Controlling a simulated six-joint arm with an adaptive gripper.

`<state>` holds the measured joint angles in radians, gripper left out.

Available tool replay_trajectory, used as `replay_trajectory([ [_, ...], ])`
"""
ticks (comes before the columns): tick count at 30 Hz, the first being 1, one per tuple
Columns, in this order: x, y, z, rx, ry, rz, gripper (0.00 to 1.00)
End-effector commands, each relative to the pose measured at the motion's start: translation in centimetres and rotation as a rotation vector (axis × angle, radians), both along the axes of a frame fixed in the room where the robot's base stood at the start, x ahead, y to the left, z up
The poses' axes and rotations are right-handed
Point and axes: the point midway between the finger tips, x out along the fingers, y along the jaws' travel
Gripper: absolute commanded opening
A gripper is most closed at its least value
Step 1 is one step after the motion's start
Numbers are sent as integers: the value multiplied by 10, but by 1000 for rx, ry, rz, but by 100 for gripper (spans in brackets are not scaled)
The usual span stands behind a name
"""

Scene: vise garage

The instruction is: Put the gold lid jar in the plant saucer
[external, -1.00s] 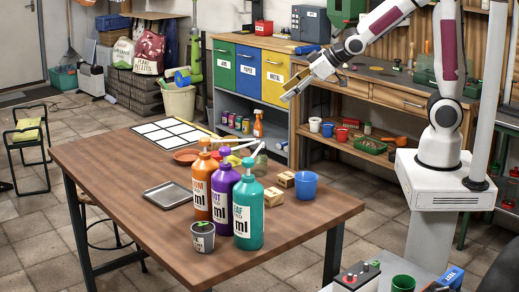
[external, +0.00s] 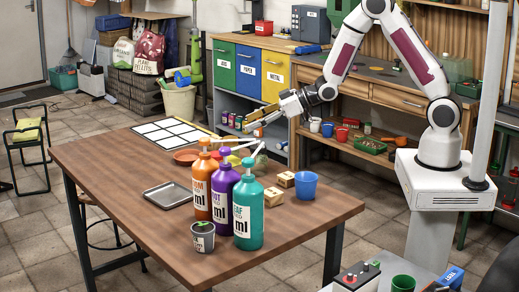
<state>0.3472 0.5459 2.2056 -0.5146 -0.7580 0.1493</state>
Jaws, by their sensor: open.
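My gripper (external: 256,118) is open and empty, in the air beyond the far right part of the brown table (external: 120,160). A terracotta-coloured plant saucer (external: 185,155) lies near the table's far edge, partly hidden by the bottles. A small greenish jar-like thing (external: 260,160) stands behind the teal bottle, below my gripper and apart from it. I cannot tell whether its lid is gold.
Tall orange (external: 202,185), purple (external: 224,192) and teal (external: 248,215) bottles stand in front of the saucer and jar-like thing. The left front is clear.

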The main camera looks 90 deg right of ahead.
Motion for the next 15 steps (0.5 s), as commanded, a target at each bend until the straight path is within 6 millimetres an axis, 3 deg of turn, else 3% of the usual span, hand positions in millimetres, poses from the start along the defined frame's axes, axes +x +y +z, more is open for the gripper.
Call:
replay_trajectory([
  [6,7,-2,-26,44,-43,25,56],
  [15,9,-1,-34,61,-64,37,56],
])
